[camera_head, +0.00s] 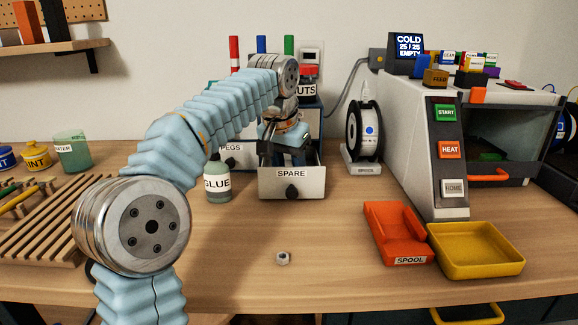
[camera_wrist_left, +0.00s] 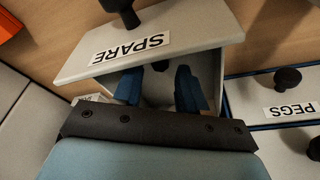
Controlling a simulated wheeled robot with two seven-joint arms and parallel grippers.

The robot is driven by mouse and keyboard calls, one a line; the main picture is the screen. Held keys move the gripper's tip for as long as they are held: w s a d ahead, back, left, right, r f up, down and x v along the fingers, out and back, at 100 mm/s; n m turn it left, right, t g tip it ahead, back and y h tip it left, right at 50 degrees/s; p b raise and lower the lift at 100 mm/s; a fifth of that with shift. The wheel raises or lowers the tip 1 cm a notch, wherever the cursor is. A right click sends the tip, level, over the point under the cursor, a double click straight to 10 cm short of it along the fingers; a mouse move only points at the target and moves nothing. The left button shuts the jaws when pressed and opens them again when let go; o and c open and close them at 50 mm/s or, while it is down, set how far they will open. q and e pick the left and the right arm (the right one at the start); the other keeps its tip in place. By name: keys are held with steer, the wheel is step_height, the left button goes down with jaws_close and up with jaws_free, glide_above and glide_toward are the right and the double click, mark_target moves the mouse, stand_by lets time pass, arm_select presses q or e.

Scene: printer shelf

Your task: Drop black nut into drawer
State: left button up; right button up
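The SPARE drawer (camera_head: 291,188) is pulled out, with a white front and a black knob. It also shows in the left wrist view (camera_wrist_left: 150,45). My left gripper (camera_head: 287,156) points down into the drawer. In the left wrist view its blue fingers (camera_wrist_left: 160,88) are apart, inside the drawer walls. A small dark piece (camera_wrist_left: 160,66) shows between and beyond the fingertips, inside the drawer, with gaps on both sides; it looks like the black nut, but its shape is unclear. A silver-grey nut (camera_head: 283,258) lies on the table in front of the drawer. My right gripper is out of view.
A GLUE bottle (camera_head: 218,182) stands left of the drawer. The PEGS drawer (camera_head: 237,157) is behind it. An orange SPOOL tray (camera_head: 397,232) and a yellow tray (camera_head: 476,249) lie at the right, before the printer (camera_head: 425,130). A wooden rack (camera_head: 45,222) is at left. The front middle is mostly clear.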

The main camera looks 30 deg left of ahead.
arm_select(q)
steer(key=v, duration=0.8)
steer(key=shift+r+p, duration=0.35)
steer(key=shift+r, duration=0.05)
stand_by(0.3)
